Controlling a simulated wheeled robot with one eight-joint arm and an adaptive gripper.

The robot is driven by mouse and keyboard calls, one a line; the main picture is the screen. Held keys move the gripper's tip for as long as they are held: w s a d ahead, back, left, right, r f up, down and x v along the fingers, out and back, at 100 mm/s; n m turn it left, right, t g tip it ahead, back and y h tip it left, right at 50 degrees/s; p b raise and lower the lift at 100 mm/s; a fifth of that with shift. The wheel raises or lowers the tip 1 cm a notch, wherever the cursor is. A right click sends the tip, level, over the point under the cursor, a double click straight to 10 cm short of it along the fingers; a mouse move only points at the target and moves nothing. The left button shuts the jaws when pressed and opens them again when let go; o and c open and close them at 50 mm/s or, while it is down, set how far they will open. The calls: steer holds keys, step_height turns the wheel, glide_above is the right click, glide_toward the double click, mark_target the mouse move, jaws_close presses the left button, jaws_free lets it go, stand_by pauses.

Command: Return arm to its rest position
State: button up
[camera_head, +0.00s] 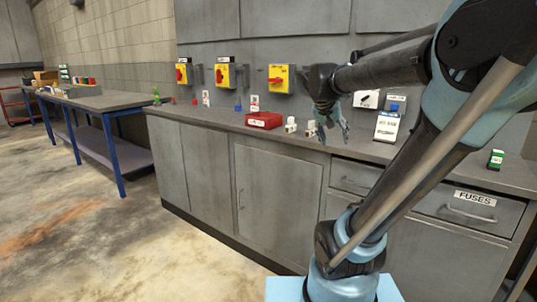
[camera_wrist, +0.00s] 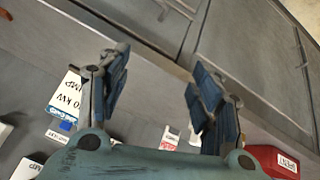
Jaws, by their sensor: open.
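My gripper (camera_head: 334,133) hangs at the end of my bent arm, above the front edge of the grey counter in the head view. In the wrist view my gripper (camera_wrist: 160,95) has its two fingers well apart with nothing between them. The counter front edge and cabinet doors show beyond the fingertips. My arm crosses the right side of the head view and hides part of the counter and wall behind it.
The counter (camera_head: 222,117) carries a red box (camera_head: 264,120), a white labelled box (camera_head: 386,126), a green-and-white item (camera_head: 496,159) and small parts. Yellow switch boxes (camera_head: 281,79) hang on the wall. A FUSES drawer (camera_head: 466,210) is shut. A blue-legged table (camera_head: 100,100) stands left; floor there is clear.

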steer(key=s+a+f+n+g+y, duration=0.1)
steer(key=s+a+f+n+y, duration=0.1)
steer(key=s+f, duration=0.8)
steer(key=s+a+f+n+g+y, duration=0.1)
steer(key=s+a+f+n+y, duration=0.1)
steer(key=s+f, duration=0.9)
steer(key=shift+s+a+g+y, duration=0.25)
steer(key=shift+a+g+y, duration=0.05)
steer(key=shift+a, duration=0.05)
